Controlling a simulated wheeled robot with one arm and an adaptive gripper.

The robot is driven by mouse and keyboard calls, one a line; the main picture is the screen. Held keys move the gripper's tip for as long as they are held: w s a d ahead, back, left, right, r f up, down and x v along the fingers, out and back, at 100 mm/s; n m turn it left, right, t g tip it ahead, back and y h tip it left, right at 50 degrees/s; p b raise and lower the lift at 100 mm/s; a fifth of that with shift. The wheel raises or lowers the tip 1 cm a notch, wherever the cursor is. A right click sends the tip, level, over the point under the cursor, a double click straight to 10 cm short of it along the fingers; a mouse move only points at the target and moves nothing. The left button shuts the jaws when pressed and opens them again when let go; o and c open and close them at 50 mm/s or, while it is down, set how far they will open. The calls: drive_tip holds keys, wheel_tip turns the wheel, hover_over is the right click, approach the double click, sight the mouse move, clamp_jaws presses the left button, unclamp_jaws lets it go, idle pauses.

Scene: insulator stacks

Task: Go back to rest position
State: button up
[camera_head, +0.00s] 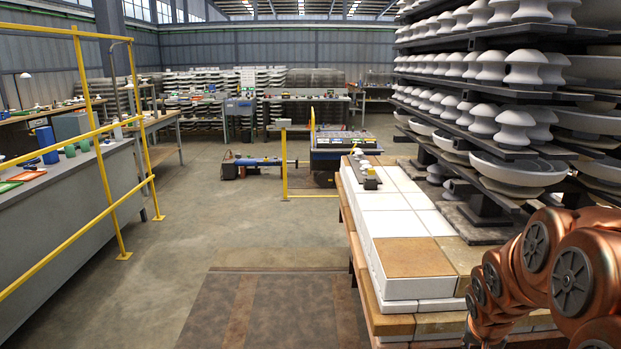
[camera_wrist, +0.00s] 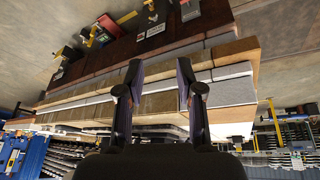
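In the wrist view my gripper (camera_wrist: 160,85) is open, with its two dark fingers apart and nothing between them. Behind the fingers is the side of the layered block stack (camera_wrist: 235,90), seen from a tilted angle. In the head view my copper-coloured arm is folded at the lower right, and the gripper itself is not visible there. The white insulators (camera_head: 523,67) stand in rows on dark shelves of a tall rack at the right.
A yellow railing (camera_head: 100,140) and grey counter (camera_head: 60,220) run along the left. A blue machine (camera_head: 340,143) and a blue cylinder unit (camera_head: 255,162) stand ahead. The floor between counter and tiled stack is clear. My arm is close to the rack and stack.

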drive_tip(key=s+a+r+n+g+y+p, duration=0.1)
drive_tip(key=s+a+r+n+p, duration=0.1)
drive_tip(key=s+a+r, duration=0.3)
drive_tip(key=s+a+r+n+g+y+p, duration=0.1)
drive_tip(key=s+a+r+p, duration=0.3)
drive_tip(key=s, duration=0.9)
drive_tip(key=s+a+r+n+g+y+p, duration=0.1)
drive_tip(key=s+a+r+n+g+p, duration=0.1)
drive_tip(key=s+a+r, duration=0.5)
drive_tip(key=s+a+g+p, duration=0.1)
drive_tip(key=s+a+p, duration=0.1)
drive_tip(key=a, duration=0.1)
drive_tip(key=shift+s+a+r+n, duration=0.15)
drive_tip(key=shift+s+r+n, duration=0.1)
drive_tip(key=shift+s+n, duration=0.15)
drive_tip(key=shift+c, duration=0.3)
